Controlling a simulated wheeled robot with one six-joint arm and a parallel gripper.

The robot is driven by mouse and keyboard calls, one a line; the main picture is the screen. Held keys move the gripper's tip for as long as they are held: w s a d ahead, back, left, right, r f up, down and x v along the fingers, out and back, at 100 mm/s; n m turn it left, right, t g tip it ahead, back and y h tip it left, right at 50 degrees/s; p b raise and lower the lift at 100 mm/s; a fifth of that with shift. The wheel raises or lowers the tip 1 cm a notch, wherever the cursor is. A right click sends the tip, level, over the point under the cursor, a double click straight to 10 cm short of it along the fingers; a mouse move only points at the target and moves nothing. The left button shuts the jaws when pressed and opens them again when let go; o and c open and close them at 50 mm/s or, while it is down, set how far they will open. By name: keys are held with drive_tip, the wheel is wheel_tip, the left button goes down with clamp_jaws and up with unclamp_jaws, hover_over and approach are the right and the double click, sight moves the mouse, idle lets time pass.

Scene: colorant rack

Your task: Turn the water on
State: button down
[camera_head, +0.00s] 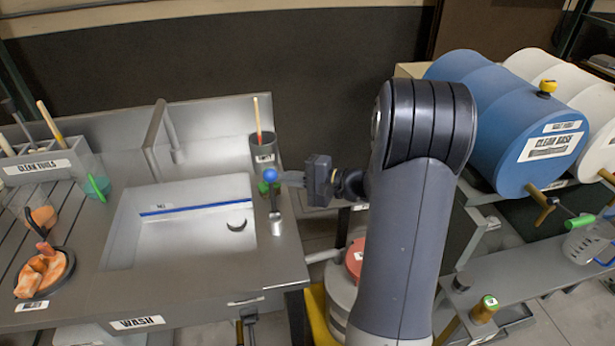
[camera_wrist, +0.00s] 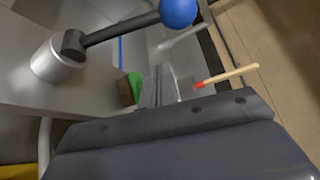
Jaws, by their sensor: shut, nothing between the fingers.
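A tap lever with a blue ball knob (camera_head: 277,173) stands on a round metal base (camera_head: 276,223) at the right edge of the sink (camera_head: 130,230). The wrist view shows the ball (camera_wrist: 178,11) on a dark rod that slants up from its metal base (camera_wrist: 57,62). My gripper (camera_head: 284,178) is shut and empty, its fingertips close to the right of the ball. In the wrist view my gripper (camera_wrist: 158,88) points below the ball. I cannot tell whether they touch. The spout (camera_head: 172,135) is behind the basin; I see no water stream.
A dark cup (camera_head: 263,153) with a brush stands behind the lever; a green item (camera_head: 265,187) is beside it. A clean-tools bin (camera_head: 45,165) and dish of orange pieces (camera_head: 45,272) are left. Blue and white drums (camera_head: 520,125) stand right.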

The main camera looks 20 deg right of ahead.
sight(272, 192)
drive_tip(key=s+a, duration=0.1)
drive_tip(key=s+a+r+p, duration=0.1)
drive_tip(key=s, duration=0.1)
drive_tip(key=shift+s, duration=0.1)
drive_tip(key=shift+f+b, duration=0.15)
drive_tip(key=shift+b, duration=0.35)
